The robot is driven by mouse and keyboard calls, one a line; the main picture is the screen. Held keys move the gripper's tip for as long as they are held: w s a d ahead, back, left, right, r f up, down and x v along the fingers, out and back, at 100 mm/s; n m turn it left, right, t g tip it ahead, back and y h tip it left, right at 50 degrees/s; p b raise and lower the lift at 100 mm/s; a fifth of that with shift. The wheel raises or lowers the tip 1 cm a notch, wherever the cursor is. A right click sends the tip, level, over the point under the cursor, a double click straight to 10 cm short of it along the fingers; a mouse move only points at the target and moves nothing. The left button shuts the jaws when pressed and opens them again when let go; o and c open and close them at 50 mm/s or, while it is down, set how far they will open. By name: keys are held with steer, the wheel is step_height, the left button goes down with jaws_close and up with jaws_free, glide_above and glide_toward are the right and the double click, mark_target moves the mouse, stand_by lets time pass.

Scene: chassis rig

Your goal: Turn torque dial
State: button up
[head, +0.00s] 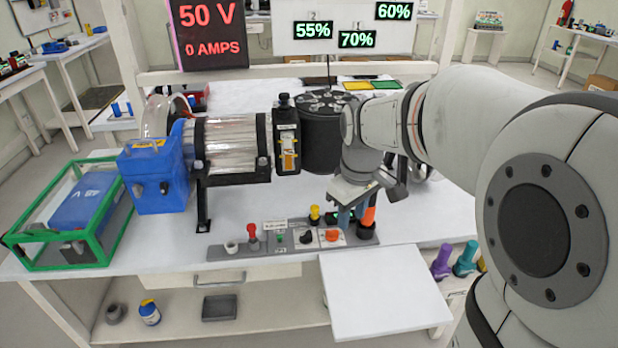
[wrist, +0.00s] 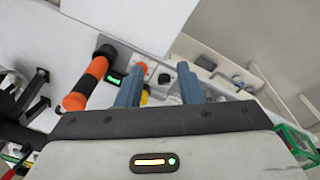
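A grey control panel (head: 275,240) lies along the front of the bench. It carries an orange dial (head: 332,235) and a black dial (head: 306,237) on pale plates; I cannot read which is the torque dial. My gripper (head: 351,214) is above and behind the panel's right end, its blue fingers pointing down. In the wrist view my gripper (wrist: 158,72) is open, with nothing held between its fingers. Beyond the fingertips the orange dial (wrist: 141,67) shows near the left finger and the black dial (wrist: 164,78) near the middle. Neither dial appears touched.
An orange and black handled tool (wrist: 90,83) stands close beside the fingers, with a small green display (wrist: 115,79) near it. A yellow knob (head: 315,213) and a red knob (head: 252,231) rise from the panel. A motor rig (head: 230,145) and black cylinder (head: 322,135) stand behind.

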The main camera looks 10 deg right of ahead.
mark_target(335, 231)
steer(key=w+f+n+b, duration=0.1)
steer(key=w+f+n, duration=0.1)
steer(key=w+f, duration=0.1)
steer(key=w+f+n+g+b, duration=0.1)
steer(key=w+f+n+b, duration=0.1)
steer(key=w+f, duration=0.2)
steer(key=w+f+n+b, duration=0.2)
steer(key=w+f, duration=0.2)
steer(key=w, duration=0.3)
steer(key=shift+d+n, duration=0.35)
steer(key=shift+n, duration=0.05)
steer(key=shift+w+f, duration=0.2)
steer(key=shift+f, duration=0.1)
step_height(335, 231, down, 7)
steer(key=shift+f+b, duration=0.1)
steer(key=shift+b, duration=0.45)
jaws_close()
